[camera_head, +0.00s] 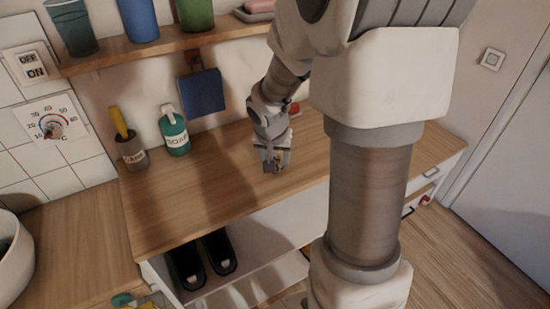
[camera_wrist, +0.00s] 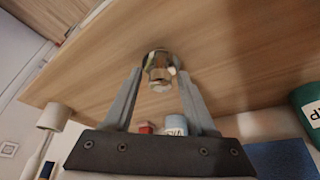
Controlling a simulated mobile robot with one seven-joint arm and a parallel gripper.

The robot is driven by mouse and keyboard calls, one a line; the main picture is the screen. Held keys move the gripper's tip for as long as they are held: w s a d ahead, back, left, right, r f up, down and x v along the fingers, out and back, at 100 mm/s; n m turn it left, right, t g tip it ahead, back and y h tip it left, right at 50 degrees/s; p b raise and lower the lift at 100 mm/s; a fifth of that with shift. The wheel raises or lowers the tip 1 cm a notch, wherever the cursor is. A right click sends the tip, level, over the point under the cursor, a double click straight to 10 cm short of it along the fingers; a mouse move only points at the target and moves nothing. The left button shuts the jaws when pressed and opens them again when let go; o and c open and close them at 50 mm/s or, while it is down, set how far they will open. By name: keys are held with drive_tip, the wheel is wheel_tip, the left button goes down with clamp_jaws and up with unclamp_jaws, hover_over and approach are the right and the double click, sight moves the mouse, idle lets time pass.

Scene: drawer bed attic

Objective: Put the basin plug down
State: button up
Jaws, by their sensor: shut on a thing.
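My gripper (camera_head: 272,162) is over the wooden counter (camera_head: 180,205), close to its surface and right of the soap bottle. In the wrist view my gripper (camera_wrist: 160,75) has its two fingers on either side of a shiny metallic piece, the basin plug (camera_wrist: 159,72). The fingers are shut on it. Wood fills the view behind the plug. I cannot tell whether the plug touches the counter. In the head view the plug is mostly hidden by the fingers.
A green soap bottle (camera_head: 175,136) and a grey cup (camera_head: 132,153) with a yellow handle stand at the counter's back left. Black shoes (camera_head: 218,252) sit below the counter. The counter's front left is clear.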

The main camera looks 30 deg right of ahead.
drive_tip(key=shift+f+b, duration=0.25)
drive_tip(key=shift+b, duration=0.05)
drive_tip(key=o, duration=1.4)
drive_tip(key=shift+r, duration=0.1)
drive_tip(key=shift+r, duration=0.1)
drive_tip(key=shift+r+p, duration=0.25)
drive_tip(key=shift+p, duration=0.2)
drive_tip(key=p+v, duration=0.3)
drive_tip(key=v, duration=0.8)
drive_tip(key=shift+s+a+r, duration=0.15)
drive_tip(key=shift+s+r, duration=0.05)
drive_tip(key=shift+r, duration=0.05)
drive_tip(key=shift+r+p, duration=0.1)
drive_tip(key=shift+p, duration=0.2)
drive_tip(key=s+a+r+n+t+p, duration=0.2)
drive_tip(key=a+r+n+p, duration=0.15)
drive_tip(key=a+r, duration=0.5)
drive_tip(key=s+r+n+y+p, duration=0.1)
drive_tip(key=s+r+p, duration=0.1)
drive_tip(key=s+r, duration=0.1)
drive_tip(key=s+r+n+p, duration=0.1)
drive_tip(key=s+r, duration=0.2)
drive_tip(key=s, duration=0.2)
drive_tip(key=s+a+r+n+y+p, duration=0.1)
drive_tip(key=s+r+p, duration=0.1)
drive_tip(key=s, duration=0.3)
drive_tip(key=shift+a+r+n+y+p, duration=0.15)
drive_tip(key=shift+r+n+y+p, duration=0.2)
drive_tip(key=shift+r, duration=0.55)
